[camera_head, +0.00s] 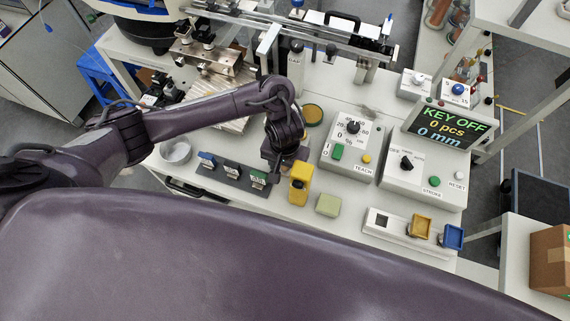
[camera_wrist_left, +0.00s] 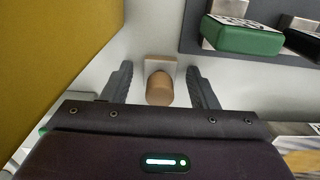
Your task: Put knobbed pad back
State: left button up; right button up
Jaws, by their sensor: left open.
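The knobbed pad (camera_wrist_left: 160,85) shows in the left wrist view as a tan cylindrical knob on a small pale square base, on the white table top. My left gripper (camera_wrist_left: 159,72) is open, with one finger on each side of the knob; I cannot tell whether either touches it. In the head view the left gripper (camera_head: 277,163) points down at the table between the dark connector rack and a yellow block, and it hides the pad there. My right gripper is not in view.
A yellow block (camera_head: 300,186) stands close beside the gripper. A pale green block (camera_head: 328,204), a metal bowl (camera_head: 175,151) and control boxes (camera_head: 348,148) stand nearby.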

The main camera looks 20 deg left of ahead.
pick_arm(q)
jog(key=shift+r, duration=0.4)
notch_tip(320, 180, up, 11)
jog(key=p, duration=0.6)
jog(key=shift+f, duration=0.1)
jog(key=shift+r+p, duration=0.3)
jog(key=shift+r, duration=0.05)
jog(key=shift+s+a, duration=0.1)
